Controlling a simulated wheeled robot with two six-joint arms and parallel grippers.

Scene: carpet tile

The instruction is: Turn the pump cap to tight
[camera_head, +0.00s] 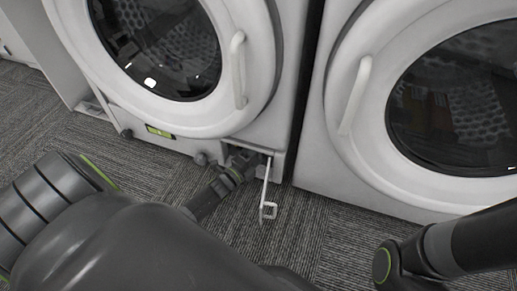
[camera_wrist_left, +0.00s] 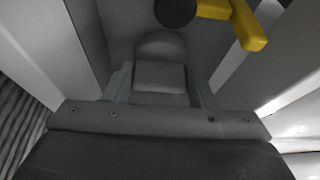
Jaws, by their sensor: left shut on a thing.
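My left gripper (camera_head: 240,167) reaches into the low, open recess (camera_head: 262,174) at the front of the left washing machine. In the left wrist view the left gripper (camera_wrist_left: 160,88) is shut on a grey piece with a rounded top, which looks like the pump cap (camera_wrist_left: 160,47). The gripper hides much of the cap, and no tight mark on it can be read. In the head view the cap is hidden by the gripper and shadow. My right arm shows at the lower right, but its gripper is out of view.
A thin white flap (camera_head: 266,187) stands open just right of the left gripper. A yellow part (camera_wrist_left: 236,20) and a dark round part (camera_wrist_left: 175,10) sit at the top of the wrist view. A second machine (camera_head: 345,185) stands at right. Carpet (camera_head: 335,235) lies clear in front.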

